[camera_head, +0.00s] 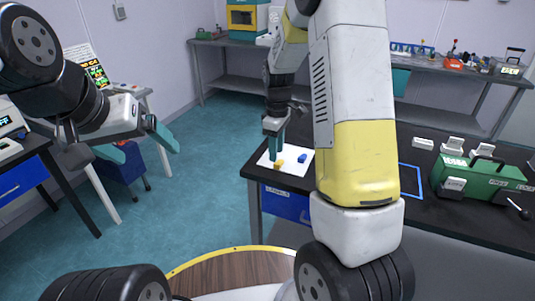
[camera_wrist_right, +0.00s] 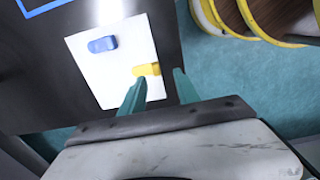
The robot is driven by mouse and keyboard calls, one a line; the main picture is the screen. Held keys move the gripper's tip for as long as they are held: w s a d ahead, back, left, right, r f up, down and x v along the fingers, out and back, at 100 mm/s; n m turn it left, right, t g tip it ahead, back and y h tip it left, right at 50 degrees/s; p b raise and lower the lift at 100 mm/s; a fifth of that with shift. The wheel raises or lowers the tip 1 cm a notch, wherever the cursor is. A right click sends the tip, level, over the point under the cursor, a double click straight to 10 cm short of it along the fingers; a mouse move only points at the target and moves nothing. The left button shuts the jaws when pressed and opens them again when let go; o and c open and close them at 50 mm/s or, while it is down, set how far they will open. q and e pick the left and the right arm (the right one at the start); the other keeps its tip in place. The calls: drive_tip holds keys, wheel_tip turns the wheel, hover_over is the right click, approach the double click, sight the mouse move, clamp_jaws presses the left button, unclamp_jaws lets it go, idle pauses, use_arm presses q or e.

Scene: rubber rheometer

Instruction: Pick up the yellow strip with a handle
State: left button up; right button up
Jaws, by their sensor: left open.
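A yellow strip (camera_head: 279,164) lies on a white sheet (camera_head: 269,154) at the near left corner of the dark bench. In the right wrist view the strip (camera_wrist_right: 147,69) sits at the sheet's edge, beyond and between the fingertips. A blue piece (camera_head: 302,158) lies on the same sheet and also shows in the wrist view (camera_wrist_right: 102,44). My right gripper (camera_head: 275,147) points down above the yellow strip; its fingers (camera_wrist_right: 158,86) are apart with nothing held. Its height above the strip is hard to tell. My left gripper (camera_head: 125,150) is open and empty, off to the left over the floor.
A green case (camera_head: 488,180) with white labelled blocks (camera_head: 453,146) stands on the bench's right side. A blue outlined square (camera_head: 411,181) marks the bench top. My right arm hides part of the bench. Open floor (camera_head: 205,185) lies left of it.

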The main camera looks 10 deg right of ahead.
drive_tip(key=f, duration=0.5)
drive_tip(key=shift+w+d+f, duration=0.1)
drive_tip(key=shift+w+d, duration=0.15)
drive_tip(key=shift+w, duration=0.05)
clamp_jaws()
